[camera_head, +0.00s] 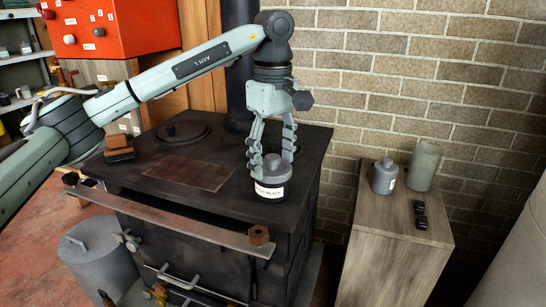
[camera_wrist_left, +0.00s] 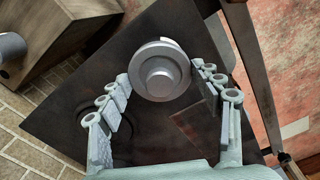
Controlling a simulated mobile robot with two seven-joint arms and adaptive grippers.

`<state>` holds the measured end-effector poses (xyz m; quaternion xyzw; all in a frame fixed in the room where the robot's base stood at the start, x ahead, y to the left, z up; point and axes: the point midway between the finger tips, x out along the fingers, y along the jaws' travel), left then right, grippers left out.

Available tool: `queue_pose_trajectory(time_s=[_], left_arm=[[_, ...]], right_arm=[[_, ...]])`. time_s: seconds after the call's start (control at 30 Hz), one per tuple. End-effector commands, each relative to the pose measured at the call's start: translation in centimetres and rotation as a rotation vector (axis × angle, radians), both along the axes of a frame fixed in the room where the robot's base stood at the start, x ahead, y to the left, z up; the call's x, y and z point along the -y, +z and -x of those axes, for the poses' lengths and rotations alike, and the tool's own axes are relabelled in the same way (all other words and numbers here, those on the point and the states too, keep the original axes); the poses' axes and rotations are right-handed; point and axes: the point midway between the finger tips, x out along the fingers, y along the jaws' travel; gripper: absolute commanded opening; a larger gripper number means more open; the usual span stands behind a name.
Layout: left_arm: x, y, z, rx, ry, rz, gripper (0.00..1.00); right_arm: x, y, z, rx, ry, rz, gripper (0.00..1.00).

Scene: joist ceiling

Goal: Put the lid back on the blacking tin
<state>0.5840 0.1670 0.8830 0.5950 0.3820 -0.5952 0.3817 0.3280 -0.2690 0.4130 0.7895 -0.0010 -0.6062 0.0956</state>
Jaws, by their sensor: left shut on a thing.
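The blacking tin (camera_head: 270,191) is a short dark tin with a white label, upright near the right front corner of the black stove top (camera_head: 225,150). The grey lid (camera_head: 273,168), round with a raised knob, is at the top of the tin. I cannot tell whether it is fully seated. My left gripper (camera_head: 272,165) points down with its fingers on both sides of the lid and is shut on it. In the left wrist view, the lid (camera_wrist_left: 160,72) lies between the fingertips and hides most of the tin. My right gripper is not in view.
A brush (camera_head: 119,150) and a copper-brown plate (camera_head: 190,173) lie on the stove. A rail (camera_head: 165,216) runs along its front; a flue pipe (camera_head: 238,70) rises behind.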

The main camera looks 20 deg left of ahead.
Motion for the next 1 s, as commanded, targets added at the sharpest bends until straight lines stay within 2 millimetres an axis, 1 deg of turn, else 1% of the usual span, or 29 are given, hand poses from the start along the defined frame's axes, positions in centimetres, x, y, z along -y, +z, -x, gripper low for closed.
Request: queue_pose_trajectory(time_s=[0.27, 0.3, 0.47, 0.5, 0.83, 0.93, 1.0], left_arm=[[0.0, -0.7, 0.0, 0.000, 0.000, 0.000, 0.30], [0.0, -0.6, 0.0, 0.000, 0.000, 0.000, 0.67], [0.0, -0.6, 0.0, 0.000, 0.000, 0.000, 0.87], [0.0, -0.6, 0.0, 0.000, 0.000, 0.000, 0.89], [0.0, -0.4, 0.0, 0.001, 0.000, 0.000, 0.89], [0.0, 0.6, -0.1, 0.004, 0.000, 0.002, 0.89], [0.1, 1.7, -0.1, 0.004, 0.000, 0.002, 0.89]], right_arm=[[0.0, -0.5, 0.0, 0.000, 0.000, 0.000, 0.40], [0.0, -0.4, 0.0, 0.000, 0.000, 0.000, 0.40], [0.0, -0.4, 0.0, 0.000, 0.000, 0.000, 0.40], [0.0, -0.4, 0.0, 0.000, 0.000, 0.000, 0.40], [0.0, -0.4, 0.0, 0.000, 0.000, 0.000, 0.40], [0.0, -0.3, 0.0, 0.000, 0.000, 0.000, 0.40], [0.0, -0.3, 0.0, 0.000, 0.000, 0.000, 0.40]])
